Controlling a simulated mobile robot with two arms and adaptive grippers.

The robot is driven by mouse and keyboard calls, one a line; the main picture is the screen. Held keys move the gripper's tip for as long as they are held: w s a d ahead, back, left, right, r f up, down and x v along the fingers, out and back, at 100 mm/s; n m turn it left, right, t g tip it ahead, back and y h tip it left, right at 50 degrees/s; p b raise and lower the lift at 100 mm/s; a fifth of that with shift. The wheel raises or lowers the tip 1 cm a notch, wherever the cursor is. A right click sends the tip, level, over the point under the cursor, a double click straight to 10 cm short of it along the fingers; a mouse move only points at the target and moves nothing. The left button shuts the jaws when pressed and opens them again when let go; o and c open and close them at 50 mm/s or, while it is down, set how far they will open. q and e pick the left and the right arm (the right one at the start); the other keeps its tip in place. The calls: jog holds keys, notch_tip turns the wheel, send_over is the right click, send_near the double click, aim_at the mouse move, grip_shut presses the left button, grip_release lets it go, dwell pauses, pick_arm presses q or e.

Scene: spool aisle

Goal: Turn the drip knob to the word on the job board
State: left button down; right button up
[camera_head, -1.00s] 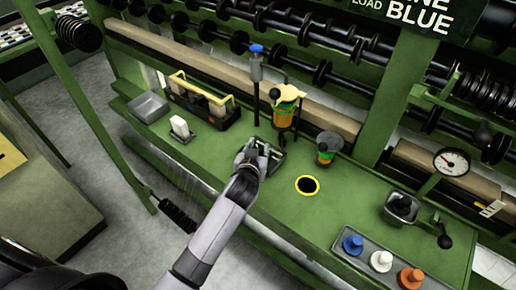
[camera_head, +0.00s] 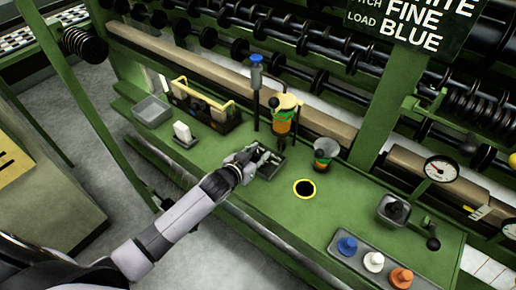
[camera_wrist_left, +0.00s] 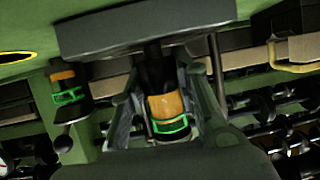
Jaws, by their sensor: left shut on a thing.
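The job board (camera_head: 412,22) at upper right is cut by the frame; I read "FINE" and "LOAD BLUE", with a partial word above. A yellow-topped oiler (camera_head: 285,118) with orange and green bands stands at the bench's back, a small dark ball at its left side. It shows inverted in the left wrist view (camera_wrist_left: 168,110), beyond my fingers. I cannot tell which part is the drip knob. My right gripper is out of view.
A funnel-topped cup (camera_head: 325,152) and a yellow-ringed hole (camera_head: 305,188) lie to the right. A yellow-handled caddy (camera_head: 207,112) stands left.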

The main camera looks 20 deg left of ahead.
pick_arm(q)
jog(key=shift+w+a+m+h, duration=0.1)
jog(key=shift+a+m+h, duration=0.05)
jog(key=shift+m+h, duration=0.65)
jog(key=shift+m+g+h+b, duration=0.3)
jog(key=shift+m+g+h, duration=0.2)
jog(key=shift+w+r+m+g+h+b, duration=0.1)
jog(key=shift+m+g+h+b, duration=1.2)
jog(key=shift+m+h, duration=0.5)
jog(key=c, duration=2.4)
grip_release()
jog(key=shift+m+g+h+b, duration=0.4)
jog(key=shift+m+g+h, duration=1)
jog(key=shift+m+g, duration=0.55)
jog(key=c, duration=2.4)
grip_release()
jog(key=shift+m+g+h+b, duration=0.3)
jog(key=shift+m+g+h, duration=0.1)
jog(key=shift+m+g, duration=0.3)
jog(key=c, duration=2.4)
grip_release()
jog(key=shift+d+m, duration=0.2)
jog(key=shift+m, duration=0.05)
jog(key=c, duration=2.4)
grip_release()
jog(key=c, duration=1.2)
grip_release()
jog(key=shift+s, duration=0.2)
